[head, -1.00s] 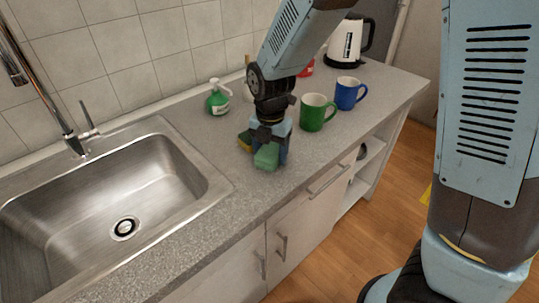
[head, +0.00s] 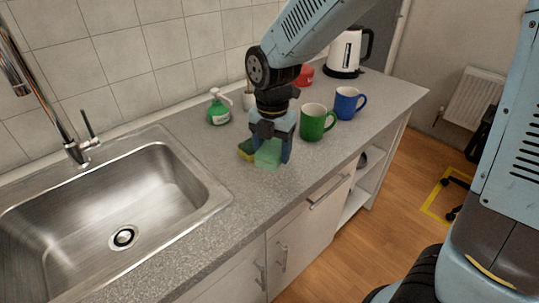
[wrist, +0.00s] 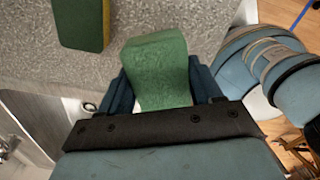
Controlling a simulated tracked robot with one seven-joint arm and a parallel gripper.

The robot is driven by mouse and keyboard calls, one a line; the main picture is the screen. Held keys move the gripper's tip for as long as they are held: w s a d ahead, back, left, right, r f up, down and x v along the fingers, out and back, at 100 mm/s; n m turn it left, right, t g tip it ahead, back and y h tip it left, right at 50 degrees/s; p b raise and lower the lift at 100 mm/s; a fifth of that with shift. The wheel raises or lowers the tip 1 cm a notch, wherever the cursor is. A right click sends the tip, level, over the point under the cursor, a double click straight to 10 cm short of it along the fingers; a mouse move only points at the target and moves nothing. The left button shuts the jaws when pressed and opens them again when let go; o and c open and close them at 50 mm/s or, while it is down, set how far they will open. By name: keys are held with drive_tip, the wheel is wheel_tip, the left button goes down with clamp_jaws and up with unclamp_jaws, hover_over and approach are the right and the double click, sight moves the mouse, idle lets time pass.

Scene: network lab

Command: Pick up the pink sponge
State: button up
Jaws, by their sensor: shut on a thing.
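My gripper (head: 270,157) is shut on a green sponge (head: 268,152) above the worktop, left of the green mug. In the wrist view the green sponge (wrist: 157,72) sits between the two dark blue fingers. A second sponge (head: 246,150), green and yellow, lies on the worktop just left of my gripper, partly hidden by it in the head view. It also shows at the top left of the wrist view (wrist: 82,22). No pink sponge shows in either view.
A green mug (head: 317,122) and a blue mug (head: 347,103) stand right of my gripper. A green soap bottle (head: 219,108) stands at the back left, a white kettle (head: 346,50) at the far end. The steel sink (head: 120,205) is at left. The front worktop is clear.

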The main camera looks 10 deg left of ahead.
sight(274, 155)
drive_tip(key=s+r, duration=0.2)
drive_tip(key=r, duration=0.1)
drive_tip(key=shift+s+d+r, duration=0.15)
drive_tip(key=shift+s+d, duration=0.1)
drive_tip(key=shift+d, duration=0.15)
drive_tip(key=s+d+r, duration=0.2)
drive_tip(key=s+r, duration=0.1)
drive_tip(key=s, duration=0.5)
drive_tip(key=shift+s+d+r, duration=0.15)
drive_tip(key=shift+s+r, duration=0.05)
drive_tip(key=shift+r, duration=0.05)
